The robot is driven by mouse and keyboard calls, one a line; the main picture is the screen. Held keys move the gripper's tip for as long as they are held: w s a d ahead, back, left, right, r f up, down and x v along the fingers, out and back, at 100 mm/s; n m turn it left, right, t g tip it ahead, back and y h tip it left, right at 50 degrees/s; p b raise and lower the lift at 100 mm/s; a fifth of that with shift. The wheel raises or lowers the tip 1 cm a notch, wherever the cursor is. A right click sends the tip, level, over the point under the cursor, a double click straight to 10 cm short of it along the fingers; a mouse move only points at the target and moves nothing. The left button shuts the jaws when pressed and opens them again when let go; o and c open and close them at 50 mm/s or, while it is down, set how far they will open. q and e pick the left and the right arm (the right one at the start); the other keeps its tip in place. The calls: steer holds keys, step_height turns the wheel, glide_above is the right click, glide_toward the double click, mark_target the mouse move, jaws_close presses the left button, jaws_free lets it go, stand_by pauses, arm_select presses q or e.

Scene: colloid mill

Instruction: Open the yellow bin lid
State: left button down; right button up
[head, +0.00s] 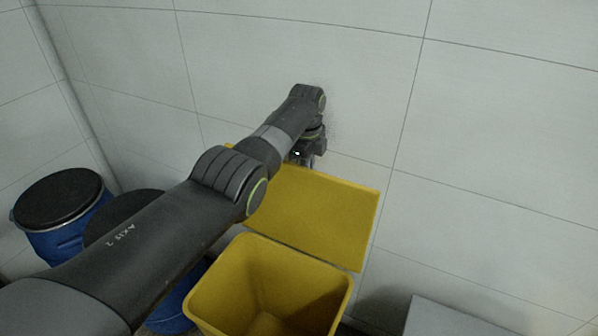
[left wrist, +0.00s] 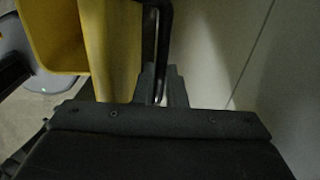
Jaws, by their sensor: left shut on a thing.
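The yellow bin (head: 222,285) stands open below my left arm, and I see into its inside. Its yellow lid (head: 335,215) is raised and tilted back towards the wall behind the bin. My left gripper (head: 306,160) is at the lid's far upper edge, partly hidden by my arm. In the left wrist view the gripper (left wrist: 162,88) is shut on a dark bar-like handle (left wrist: 164,30) beside the yellow lid (left wrist: 112,45). The bin (left wrist: 55,30) shows at the upper left there. My right gripper is in neither view.
Blue drums with black lids (head: 58,198) stand to the left of the bin, partly behind my arm. A pale panelled wall (head: 490,130) is close behind the lid. A grey box (head: 450,320) is at the lower right.

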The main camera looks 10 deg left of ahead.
arm_select(q)
steer(key=shift+w+d+f, duration=0.1)
steer(key=shift+w+f, duration=0.05)
steer(key=shift+f, duration=0.4)
steer(key=c, duration=1.6)
jaws_free()
steer(key=shift+w, duration=0.15)
steer(key=shift+o, duration=0.6)
steer(key=shift+w, duration=0.15)
steer(key=shift+r, duration=0.1)
steer(key=shift+r, duration=0.15)
